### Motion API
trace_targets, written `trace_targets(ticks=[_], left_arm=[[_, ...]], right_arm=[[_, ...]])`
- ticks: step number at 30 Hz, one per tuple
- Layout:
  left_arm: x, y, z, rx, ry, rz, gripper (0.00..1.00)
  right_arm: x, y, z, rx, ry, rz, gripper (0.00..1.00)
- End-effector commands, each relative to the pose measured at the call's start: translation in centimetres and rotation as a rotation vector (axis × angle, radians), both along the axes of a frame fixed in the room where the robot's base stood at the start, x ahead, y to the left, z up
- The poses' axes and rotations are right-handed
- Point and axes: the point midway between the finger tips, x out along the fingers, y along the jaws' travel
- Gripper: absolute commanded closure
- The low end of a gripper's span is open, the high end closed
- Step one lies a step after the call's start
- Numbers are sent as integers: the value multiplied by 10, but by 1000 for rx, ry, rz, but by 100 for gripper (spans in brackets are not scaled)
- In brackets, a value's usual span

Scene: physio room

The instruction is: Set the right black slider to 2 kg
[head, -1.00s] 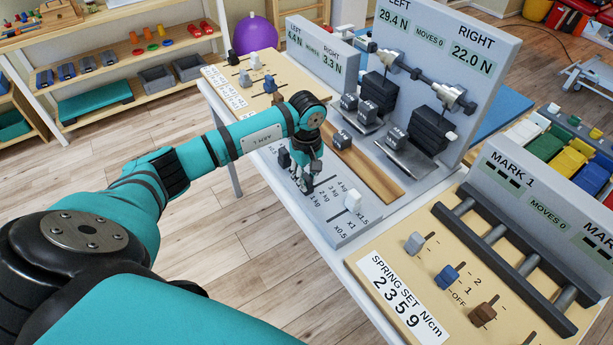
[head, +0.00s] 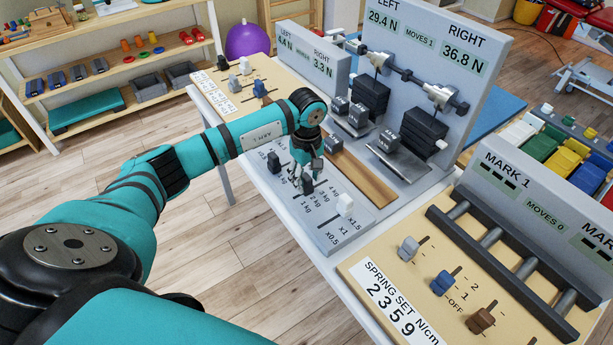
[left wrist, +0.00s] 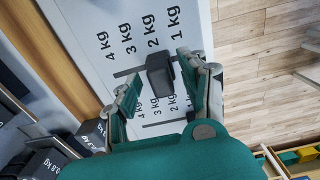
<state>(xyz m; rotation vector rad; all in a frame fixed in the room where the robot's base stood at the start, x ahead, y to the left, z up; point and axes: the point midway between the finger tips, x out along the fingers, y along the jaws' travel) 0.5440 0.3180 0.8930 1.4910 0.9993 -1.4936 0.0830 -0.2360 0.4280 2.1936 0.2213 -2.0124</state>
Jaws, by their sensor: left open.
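The right black slider (head: 306,186) sits in its slot on the grey scale panel (head: 330,238), beside the 2 kg mark as far as I can tell. In the left wrist view the slider (left wrist: 160,75) stands between the fingers, with its slot running left toward 4 kg. My left gripper (head: 303,178) is over it; its fingers (left wrist: 158,92) are open with a gap on each side. The right display (head: 458,55) reads 36.8 N, the move counter 1. My right gripper is out of view.
A wooden strip (head: 360,178) and black weight stacks (head: 424,133) stand behind. A spring-set panel (head: 400,300) is at front right.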

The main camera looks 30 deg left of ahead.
Motion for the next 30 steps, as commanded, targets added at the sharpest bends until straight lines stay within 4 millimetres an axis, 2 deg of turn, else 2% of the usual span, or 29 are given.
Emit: trace_targets(ticks=[5, 15, 19, 24, 30], left_arm=[[1, 0, 15, 1, -4, 0, 56], [2, 0, 85, 2, -4, -1, 56], [2, 0, 105, 1, -2, 1, 56], [1, 0, 118, 1, 1, 0, 56], [1, -1, 120, 1, 2, 0, 56]], right_arm=[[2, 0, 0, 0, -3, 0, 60], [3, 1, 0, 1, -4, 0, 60], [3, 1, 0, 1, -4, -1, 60], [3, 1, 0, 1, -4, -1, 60], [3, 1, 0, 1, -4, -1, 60]])
